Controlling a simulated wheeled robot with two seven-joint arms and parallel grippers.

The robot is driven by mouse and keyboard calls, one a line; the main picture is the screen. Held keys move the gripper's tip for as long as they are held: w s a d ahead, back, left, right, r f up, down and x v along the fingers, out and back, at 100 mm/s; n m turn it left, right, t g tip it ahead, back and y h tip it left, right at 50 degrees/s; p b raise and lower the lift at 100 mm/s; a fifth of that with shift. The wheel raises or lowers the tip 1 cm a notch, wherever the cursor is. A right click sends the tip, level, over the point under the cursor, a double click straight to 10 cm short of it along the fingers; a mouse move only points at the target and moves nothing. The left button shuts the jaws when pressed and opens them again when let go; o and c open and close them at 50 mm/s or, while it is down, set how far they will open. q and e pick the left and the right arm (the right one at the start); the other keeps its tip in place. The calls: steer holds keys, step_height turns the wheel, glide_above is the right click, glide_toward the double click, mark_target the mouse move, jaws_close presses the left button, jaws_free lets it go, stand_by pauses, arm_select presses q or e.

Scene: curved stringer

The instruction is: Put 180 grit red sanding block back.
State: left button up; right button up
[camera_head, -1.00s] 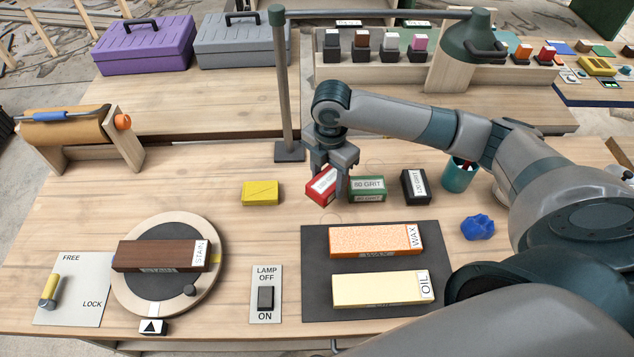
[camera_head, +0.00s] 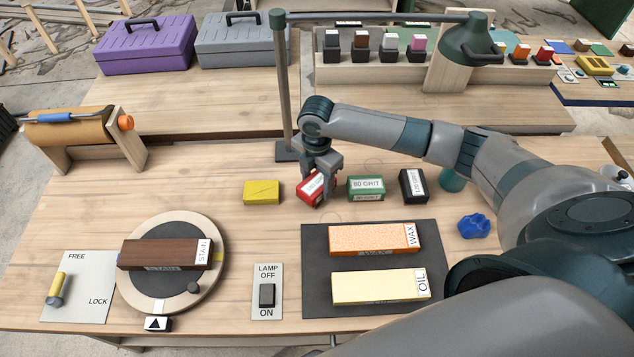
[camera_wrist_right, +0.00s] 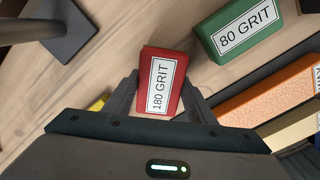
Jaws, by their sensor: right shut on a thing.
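The red sanding block (camera_head: 312,188) sits on the wooden workbench between the yellow block and the green block. Its label reads 180 GRIT in the right wrist view (camera_wrist_right: 165,82). My right gripper (camera_head: 322,184) is over the red block with a finger on each side and is shut on it. In the right wrist view the block lies between the two fingers (camera_wrist_right: 160,98). Whether the block touches the bench or is slightly raised, I cannot tell. My left gripper is not in view.
A yellow block (camera_head: 262,192), a green 80 grit block (camera_head: 366,188) and a black block (camera_head: 413,186) stand beside it. The lamp post (camera_head: 284,90) rises close behind my gripper. A dark mat (camera_head: 318,262) holds wax and oil boards. Bench left of the yellow block is clear.

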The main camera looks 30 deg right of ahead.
mark_target(317, 182)
steer(key=shift+f, duration=0.6)
steer(key=shift+f, duration=0.1)
steer(key=o, duration=1.2)
step_height(317, 182, up, 11)
steer(key=b, duration=0.3)
steer(key=shift+r, duration=0.65)
